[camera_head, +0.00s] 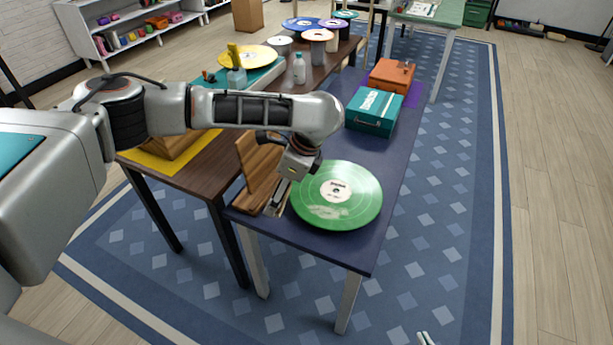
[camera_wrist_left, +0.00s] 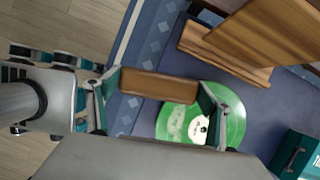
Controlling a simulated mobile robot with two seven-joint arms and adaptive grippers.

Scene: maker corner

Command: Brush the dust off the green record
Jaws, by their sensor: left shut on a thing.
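The green record (camera_head: 352,207) lies flat on the dark blue table, with a pale dusty smear (camera_head: 325,212) on its near-left part. It also shows in the left wrist view (camera_wrist_left: 236,120), partly hidden by my gripper. My left gripper (camera_wrist_left: 158,98) is shut on a brush with a brown wooden back (camera_wrist_left: 158,87), held crosswise between the fingers. In the head view my left gripper (camera_head: 278,200) is at the record's left edge; whether the brush touches the record cannot be told. Only the tips of my right gripper (camera_head: 426,339) show at the bottom edge, away from the table.
A wooden stand (camera_head: 254,165) is close to the left gripper, left of the record. A teal case (camera_head: 373,111) and an orange box (camera_head: 392,75) stand behind the record. A brown table (camera_head: 222,165) with bottles and other records adjoins on the left. Floor right of the table is clear.

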